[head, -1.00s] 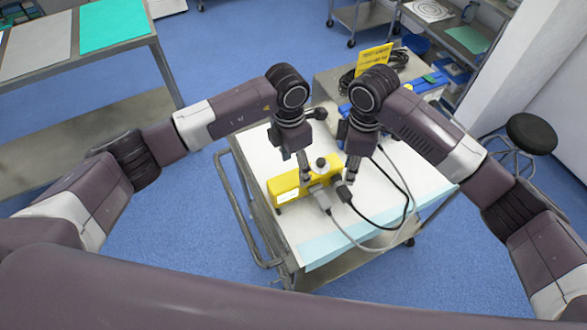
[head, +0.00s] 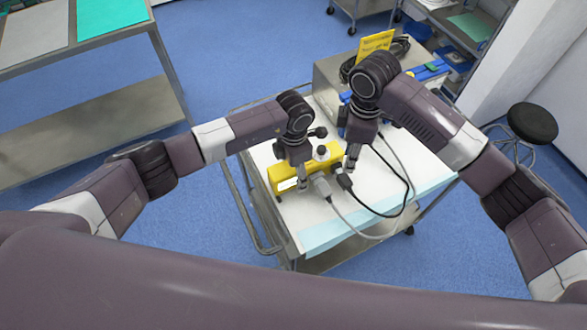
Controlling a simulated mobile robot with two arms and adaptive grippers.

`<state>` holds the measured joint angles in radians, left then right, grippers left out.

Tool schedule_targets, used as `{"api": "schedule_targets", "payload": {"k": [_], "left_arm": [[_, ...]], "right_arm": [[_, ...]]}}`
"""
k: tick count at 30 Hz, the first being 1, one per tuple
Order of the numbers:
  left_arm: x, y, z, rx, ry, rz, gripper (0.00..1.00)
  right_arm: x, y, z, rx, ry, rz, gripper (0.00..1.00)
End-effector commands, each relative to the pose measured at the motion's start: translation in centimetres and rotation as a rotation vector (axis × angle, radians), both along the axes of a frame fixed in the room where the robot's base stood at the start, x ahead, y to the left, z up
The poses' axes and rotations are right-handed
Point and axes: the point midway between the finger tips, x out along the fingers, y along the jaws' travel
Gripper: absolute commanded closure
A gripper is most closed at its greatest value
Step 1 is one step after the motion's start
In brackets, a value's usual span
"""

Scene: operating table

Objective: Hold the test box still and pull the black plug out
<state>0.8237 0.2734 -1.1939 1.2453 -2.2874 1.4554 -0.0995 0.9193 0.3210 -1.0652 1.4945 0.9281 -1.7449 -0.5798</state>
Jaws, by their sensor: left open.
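The yellow test box (head: 279,177) lies on the white-topped cart, partly hidden by my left gripper. My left gripper (head: 302,184) is open, pointing down at the box's front side, left of the grey plug. My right gripper (head: 349,167) points down just above and behind the black plug. Its fingers are too small to show whether they grip anything.
The cart top (head: 385,185) is clear to the right, except for looping black and grey cables. A metal case (head: 328,77) with a yellow sign (head: 375,44) stands behind. A stool (head: 532,122) is at the right, a side table (head: 100,110) at the left.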

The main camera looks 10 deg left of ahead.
Motion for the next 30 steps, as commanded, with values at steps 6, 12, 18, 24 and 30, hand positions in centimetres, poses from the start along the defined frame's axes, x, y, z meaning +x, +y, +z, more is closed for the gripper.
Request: {"api": "schedule_targets", "payload": {"k": [6,12,18,24,30], "left_arm": [[-0.01,-0.01,0.01,-0.001,0.001,0.001,0.5],[-0.01,0.0,0.02,-0.001,0.001,0.001,0.72],[0.0,0.02,0.03,0.0,0.0,0.001,0.62],[0.0,0.04,0.03,0.0,0.0,0.001,0.84],[0.01,0.04,0.04,0.0,0.0,0.002,0.95]], "right_arm": [[0.0,0.0,0.0,0.0,0.0,0.0,0.71],[0.0,0.0,0.0,0.0,0.0,0.0,0.71],[0.0,0.0,0.0,0.0,0.0,0.0,0.71],[0.0,0.0,0.0,0.0,0.0,0.0,0.71],[0.0,0.0,0.0,0.0,0.0,0.0,0.6]]}}
